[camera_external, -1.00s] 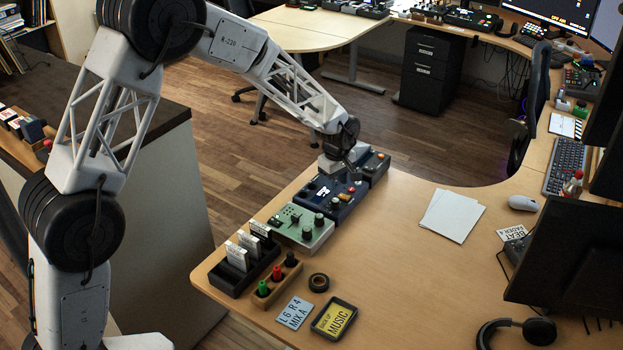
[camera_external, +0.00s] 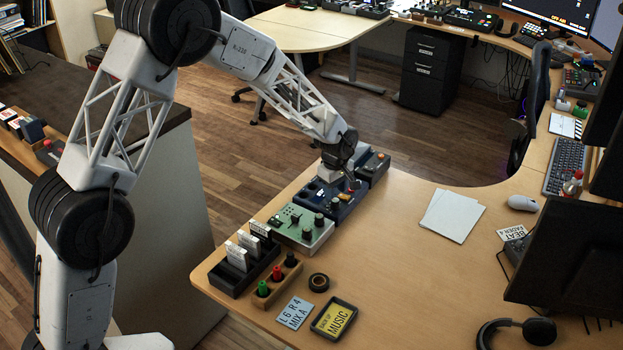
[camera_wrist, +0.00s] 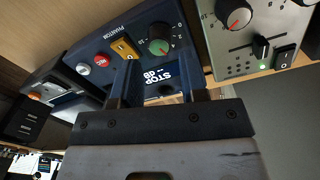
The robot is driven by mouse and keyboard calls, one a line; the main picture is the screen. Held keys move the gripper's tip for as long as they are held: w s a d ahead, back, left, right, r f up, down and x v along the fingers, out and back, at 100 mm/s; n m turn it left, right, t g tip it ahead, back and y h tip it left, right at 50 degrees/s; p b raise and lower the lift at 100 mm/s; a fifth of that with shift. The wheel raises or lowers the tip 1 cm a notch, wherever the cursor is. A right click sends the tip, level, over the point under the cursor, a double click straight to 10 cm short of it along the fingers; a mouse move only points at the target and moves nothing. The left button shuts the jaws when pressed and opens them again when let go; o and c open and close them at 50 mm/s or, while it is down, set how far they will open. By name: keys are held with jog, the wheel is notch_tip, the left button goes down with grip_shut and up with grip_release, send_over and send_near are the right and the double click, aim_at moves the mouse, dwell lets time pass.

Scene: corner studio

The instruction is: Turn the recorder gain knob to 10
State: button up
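The recorder is a dark blue box (camera_external: 345,208) on the desk, left of centre in the external view. In the wrist view its blue panel (camera_wrist: 105,50) carries a black gain knob (camera_wrist: 159,40) with a numbered scale, and a small display reading "STOP" and "dB" (camera_wrist: 160,76). My gripper (camera_wrist: 158,68) is open over the panel, its two fingers apart, one each side of the display. In the external view my gripper (camera_external: 334,176) hides part of the recorder.
Beside the knob are an orange switch (camera_wrist: 125,48), a white button (camera_wrist: 83,69) and a red button (camera_wrist: 102,60). The desk (camera_external: 400,265) to the right is mostly clear.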

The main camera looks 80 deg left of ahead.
aim_at(335, 201)
jog(key=shift+w+f, duration=0.1)
jog(key=shift+f, duration=2.3)
jog(key=c, duration=0.7)
